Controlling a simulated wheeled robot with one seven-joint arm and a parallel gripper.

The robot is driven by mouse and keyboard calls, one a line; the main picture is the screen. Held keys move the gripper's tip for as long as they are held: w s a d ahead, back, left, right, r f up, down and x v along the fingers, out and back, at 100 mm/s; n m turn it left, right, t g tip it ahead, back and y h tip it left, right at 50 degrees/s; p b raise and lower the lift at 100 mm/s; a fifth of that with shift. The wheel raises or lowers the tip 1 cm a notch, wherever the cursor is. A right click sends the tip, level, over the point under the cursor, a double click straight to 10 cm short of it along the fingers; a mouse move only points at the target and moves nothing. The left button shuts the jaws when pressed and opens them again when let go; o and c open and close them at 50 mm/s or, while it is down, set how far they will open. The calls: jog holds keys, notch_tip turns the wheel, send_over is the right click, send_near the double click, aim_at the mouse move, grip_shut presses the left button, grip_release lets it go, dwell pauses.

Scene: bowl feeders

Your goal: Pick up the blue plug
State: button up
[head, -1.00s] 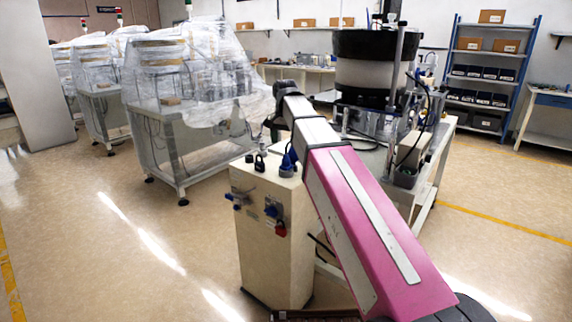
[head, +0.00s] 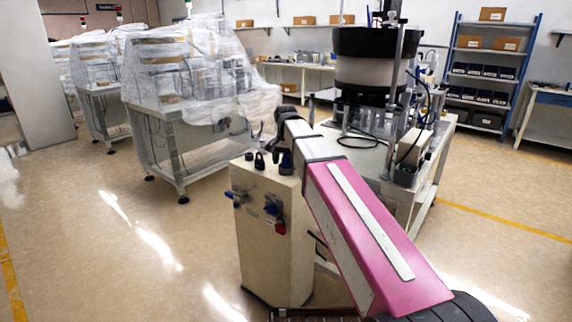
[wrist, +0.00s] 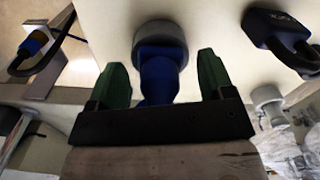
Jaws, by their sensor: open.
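The blue plug (wrist: 160,75) stands out of a round grey socket on the cream cabinet (head: 262,225). In the wrist view it sits between the two green fingers of my gripper (wrist: 162,72). A finger is on each side, with a narrow gap visible to each, so the gripper is open around the plug and not closed on it. In the head view my arm's end reaches down over the cabinet top and largely hides the plug and the fingers.
A black padlock (wrist: 283,38) is right of the gripper in the wrist view, and a blue connector with a black cable (wrist: 33,44) is at upper left. A bowl feeder (head: 375,70) stands behind my arm on the right. Wrapped machines (head: 190,90) stand at left.

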jog(key=c, duration=1.1)
jog(key=shift+r, duration=0.1)
